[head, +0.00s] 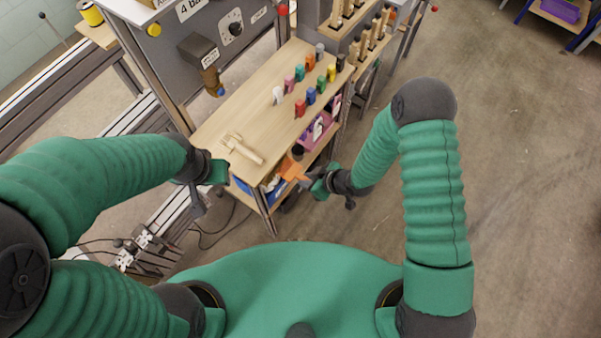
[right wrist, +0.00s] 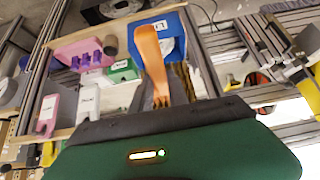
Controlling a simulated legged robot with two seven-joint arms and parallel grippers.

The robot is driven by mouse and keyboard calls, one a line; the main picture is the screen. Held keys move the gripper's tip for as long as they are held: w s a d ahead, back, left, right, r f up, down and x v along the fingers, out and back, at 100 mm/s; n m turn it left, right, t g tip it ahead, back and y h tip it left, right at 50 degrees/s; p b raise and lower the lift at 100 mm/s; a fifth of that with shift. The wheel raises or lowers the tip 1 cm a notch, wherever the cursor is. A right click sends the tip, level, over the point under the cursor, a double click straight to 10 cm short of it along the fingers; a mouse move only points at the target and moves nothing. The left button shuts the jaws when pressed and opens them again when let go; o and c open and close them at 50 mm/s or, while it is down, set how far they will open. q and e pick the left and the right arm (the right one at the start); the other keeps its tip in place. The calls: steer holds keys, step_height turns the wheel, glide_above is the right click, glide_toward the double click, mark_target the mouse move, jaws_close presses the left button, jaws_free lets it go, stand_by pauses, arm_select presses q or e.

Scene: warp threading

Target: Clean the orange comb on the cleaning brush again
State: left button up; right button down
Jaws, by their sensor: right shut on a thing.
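The orange comb (head: 291,168) is held out in front of my right gripper (head: 308,182), beside the front edge of the wooden table. In the right wrist view the orange comb (right wrist: 152,58) points up and away from the gripper, which is shut on it. I cannot surely make out the cleaning brush. A dark round thing (head: 297,151) is just beyond the comb at the table's edge, and I cannot tell what it is. My left gripper (head: 217,172) is at the table's left front corner, with its fingers too small to read.
The wooden table (head: 262,110) bears a pale wooden tool (head: 242,150) and several coloured pegs (head: 311,95). A blue bin (right wrist: 168,32) and a pink bin (right wrist: 85,52) show in the right wrist view. A grey machine stands behind; open floor (head: 520,200) lies right.

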steer(key=s+d, duration=0.2)
steer(key=d, duration=0.1)
steer(key=s+d, duration=0.2)
steer(key=shift+d+p, duration=0.25)
steer(key=shift+p, duration=0.1)
steer(key=shift+w, duration=0.1)
